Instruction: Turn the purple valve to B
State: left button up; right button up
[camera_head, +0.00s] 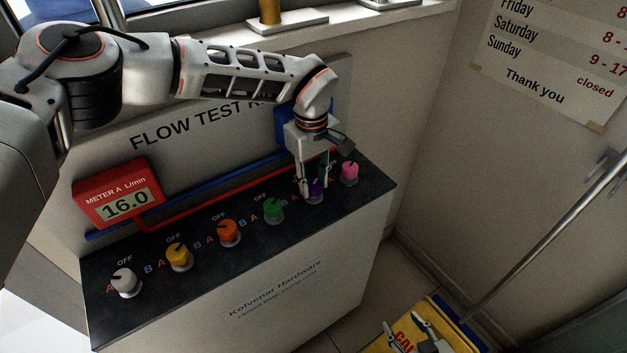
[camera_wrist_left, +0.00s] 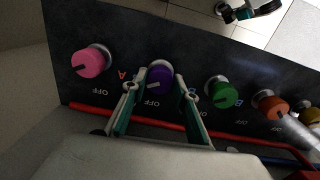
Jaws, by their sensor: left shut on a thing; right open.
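The purple valve (camera_head: 315,195) is a round knob on the dark panel top (camera_head: 345,207), between the green and pink valves. My left gripper (camera_head: 314,188) reaches down over it, its two fingers shut on the knob from both sides. In the left wrist view the purple knob (camera_wrist_left: 160,78) sits between the fingertips of my left gripper (camera_wrist_left: 158,90). Its pale pointer line lies roughly sideways, towards the picture's left, where a red A shows. OFF is printed below the knob; its B mark cannot be made out. My right gripper (camera_head: 430,335) is open and empty at the bottom right.
Pink (camera_head: 349,172), green (camera_head: 273,210), orange (camera_head: 229,233), yellow (camera_head: 179,257) and white (camera_head: 126,282) valves share the panel. A red meter (camera_head: 117,195) reads 16.0. Red and blue pipes run behind. A yellow sign (camera_head: 452,318) lies near my right gripper.

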aim_at(312, 185)
pick_arm(q)
jog(key=o, duration=1.1)
notch_tip(312, 185, up, 12)
jog(key=shift+a, duration=0.15)
jog(key=shift+s, duration=0.1)
